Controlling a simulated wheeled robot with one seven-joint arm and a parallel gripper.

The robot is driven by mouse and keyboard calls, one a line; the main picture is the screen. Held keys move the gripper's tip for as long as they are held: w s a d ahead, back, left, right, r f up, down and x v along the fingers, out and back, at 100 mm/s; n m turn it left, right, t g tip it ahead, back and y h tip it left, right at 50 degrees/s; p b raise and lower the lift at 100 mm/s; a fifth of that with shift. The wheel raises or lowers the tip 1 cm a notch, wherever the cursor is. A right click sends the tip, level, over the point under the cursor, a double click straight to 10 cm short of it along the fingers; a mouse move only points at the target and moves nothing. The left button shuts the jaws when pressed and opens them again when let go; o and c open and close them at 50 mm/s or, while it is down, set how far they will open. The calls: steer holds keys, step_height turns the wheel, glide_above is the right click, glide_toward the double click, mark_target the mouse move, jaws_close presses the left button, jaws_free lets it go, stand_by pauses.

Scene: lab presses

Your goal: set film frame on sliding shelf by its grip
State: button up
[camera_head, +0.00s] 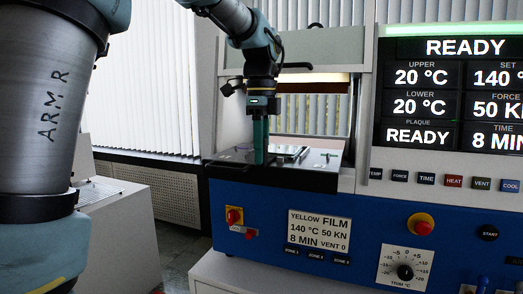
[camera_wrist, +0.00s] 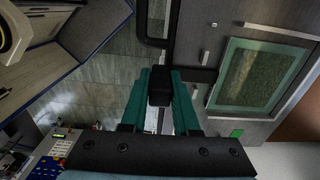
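My gripper (camera_head: 260,160) points straight down at the left part of the sliding shelf (camera_head: 325,160). In the wrist view its two teal fingers (camera_wrist: 160,90) close on a black block (camera_wrist: 160,85), which looks like the film frame's grip. The film frame (camera_wrist: 262,75) appears right of the fingers as a pale green border around a mottled dark green panel. In the head view a shiny, flat frame shape (camera_head: 290,152) lies just right of the fingers. I cannot tell whether it rests on the shelf or hovers slightly above it.
The blue press body (camera_head: 270,210) stands below the shelf, with a card reading yellow film (camera_head: 319,230). The display panel (camera_head: 450,90) at right reads READY. The press opening (camera_head: 310,110) is behind the shelf. Floor (camera_wrist: 110,70) shows beyond the shelf edge in the wrist view.

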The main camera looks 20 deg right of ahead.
steer(key=o, duration=0.5)
steer(key=shift+f, duration=0.1)
